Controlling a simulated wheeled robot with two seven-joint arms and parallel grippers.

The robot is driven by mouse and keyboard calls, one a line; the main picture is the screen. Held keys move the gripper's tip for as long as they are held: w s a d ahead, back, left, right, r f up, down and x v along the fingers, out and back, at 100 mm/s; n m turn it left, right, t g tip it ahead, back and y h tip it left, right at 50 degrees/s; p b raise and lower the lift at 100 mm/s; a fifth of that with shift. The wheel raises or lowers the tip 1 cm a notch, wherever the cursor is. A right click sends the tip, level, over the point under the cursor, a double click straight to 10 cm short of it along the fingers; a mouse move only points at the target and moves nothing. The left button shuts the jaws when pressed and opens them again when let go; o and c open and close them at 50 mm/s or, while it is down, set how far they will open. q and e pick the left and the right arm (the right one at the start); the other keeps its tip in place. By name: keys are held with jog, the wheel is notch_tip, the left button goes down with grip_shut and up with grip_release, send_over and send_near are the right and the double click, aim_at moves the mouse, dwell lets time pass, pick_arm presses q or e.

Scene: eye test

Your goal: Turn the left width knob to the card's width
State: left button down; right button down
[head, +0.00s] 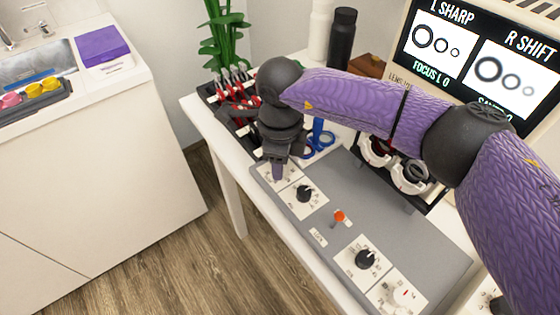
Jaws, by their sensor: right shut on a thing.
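A grey control panel (375,215) lies on the white table. My right gripper (277,168) points down over the dial plate (266,173) at the panel's far left end. It is shut on the knob there, which the fingers hide; I take it for the left width knob. A black knob (304,193) sits on the plate beside it. A small white label card (319,237) lies near the panel's front edge; its print is too small to read. My left gripper is not in view.
An orange-topped lever (339,215), another black knob (366,258) and a white knob (403,297) stand along the panel. A lens frame (410,175) stands behind it. A screen (480,60) reads "L SHARP" and "R SHIFT". A tool rack (230,95) and bottles (341,40) stand at the back.

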jog(key=shift+n+b, duration=0.3)
jog(key=shift+n, duration=1.1)
